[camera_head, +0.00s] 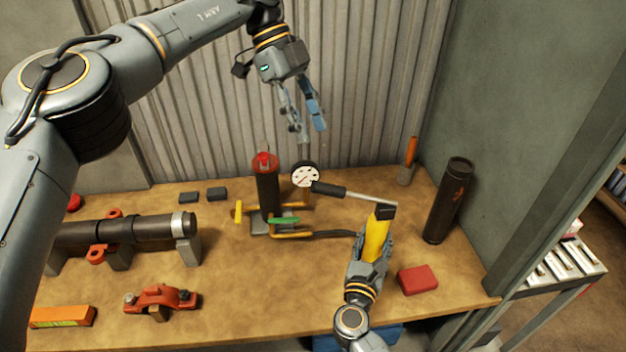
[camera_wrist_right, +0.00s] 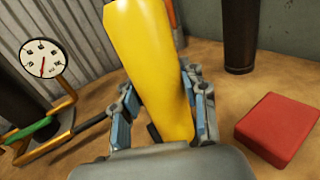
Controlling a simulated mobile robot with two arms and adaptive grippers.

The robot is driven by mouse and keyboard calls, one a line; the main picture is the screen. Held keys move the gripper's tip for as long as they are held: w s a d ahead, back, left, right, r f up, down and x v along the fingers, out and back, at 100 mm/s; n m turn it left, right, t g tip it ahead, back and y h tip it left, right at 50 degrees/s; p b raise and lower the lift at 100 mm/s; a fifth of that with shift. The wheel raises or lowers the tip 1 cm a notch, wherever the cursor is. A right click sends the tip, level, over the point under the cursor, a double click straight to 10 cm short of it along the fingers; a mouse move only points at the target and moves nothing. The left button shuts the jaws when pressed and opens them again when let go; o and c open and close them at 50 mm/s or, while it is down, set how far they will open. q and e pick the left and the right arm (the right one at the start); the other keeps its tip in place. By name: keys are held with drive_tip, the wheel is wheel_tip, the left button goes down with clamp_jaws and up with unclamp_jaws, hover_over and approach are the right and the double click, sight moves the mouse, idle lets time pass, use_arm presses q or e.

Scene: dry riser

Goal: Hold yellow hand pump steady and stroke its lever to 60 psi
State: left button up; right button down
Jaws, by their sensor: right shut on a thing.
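The yellow hand pump (camera_head: 377,236) stands on the bench with its lever (camera_head: 345,191) pointing left, its black grip near the gauge. My right gripper (camera_head: 371,250) is shut on the pump body; the yellow body (camera_wrist_right: 152,65) also shows between the fingers of my right gripper (camera_wrist_right: 160,105) in the right wrist view. My left gripper (camera_head: 308,128) hangs open and empty above and behind the round gauge (camera_head: 305,174). The gauge dial (camera_wrist_right: 42,58) shows in the right wrist view with a red needle; its reading is too small to tell.
A black riser with a red top (camera_head: 266,185), green-handled valve (camera_head: 284,220) and yellow pipes stand left of the pump. A red block (camera_head: 417,279) lies right of it. A dark cylinder (camera_head: 447,200) stands behind right. A corrugated wall (camera_head: 200,120) closes the back.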

use_arm(q)
drive_tip(key=shift+s+f+m, duration=0.1)
drive_tip(key=shift+m, duration=0.2)
drive_tip(key=c, duration=0.7)
drive_tip(key=shift+s+f+m, duration=0.1)
drive_tip(key=shift+f+m, duration=0.1)
drive_tip(key=shift+m, duration=0.4)
clamp_jaws()
drive_tip(key=s+m, duration=0.1)
drive_tip(key=m, duration=0.4)
drive_tip(key=f+m+t+y, duration=0.1)
drive_tip(key=m, duration=0.3)
drive_tip(key=s+f+m, duration=0.1)
drive_tip(key=m, duration=0.4)
drive_tip(key=shift+s+d+m+t+y, duration=0.3)
drive_tip(key=shift+s+d+y, duration=0.05)
drive_tip(key=shift+y, duration=0.05)
drive_tip(key=m, duration=0.5)
drive_tip(key=shift+s+d+r+t, duration=0.15)
drive_tip(key=shift+s+t, duration=0.1)
drive_tip(key=shift+t, duration=0.15)
drive_tip(key=m, duration=0.3)
drive_tip(key=r+m+t, duration=0.1)
drive_tip(key=m, duration=0.1)
drive_tip(key=shift+s+d+m, duration=0.1)
drive_tip(key=shift+s+m, duration=0.05)
drive_tip(key=shift+m, duration=0.25)
